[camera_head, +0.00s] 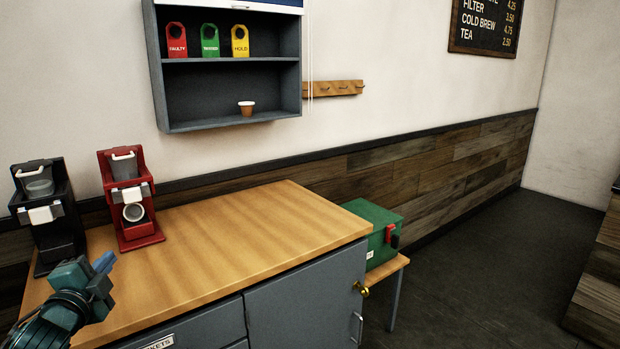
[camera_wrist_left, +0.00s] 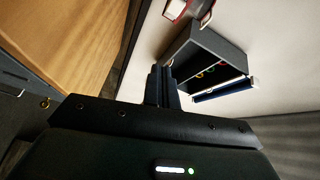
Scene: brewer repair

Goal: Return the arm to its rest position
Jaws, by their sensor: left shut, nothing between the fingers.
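My left gripper (camera_head: 101,272) is at the lower left of the head view, over the left end of the wooden counter (camera_head: 230,225), in front of the black brewer (camera_head: 50,220). It is shut and empty. In the left wrist view the shut fingers (camera_wrist_left: 160,85) show at the middle, with the wall cabinet beyond them. The red brewer (camera_head: 130,195) stands on the counter to the right of the gripper, with a light cup in it. My right gripper is in neither view.
A wall cabinet (camera_head: 230,95) holds red, green and yellow tags and a small orange cup (camera_head: 246,108). A green box (camera_head: 372,232) sits on a low wooden stand right of the counter. A peg rail (camera_head: 335,88) hangs on the wall. The counter's middle and right are bare.

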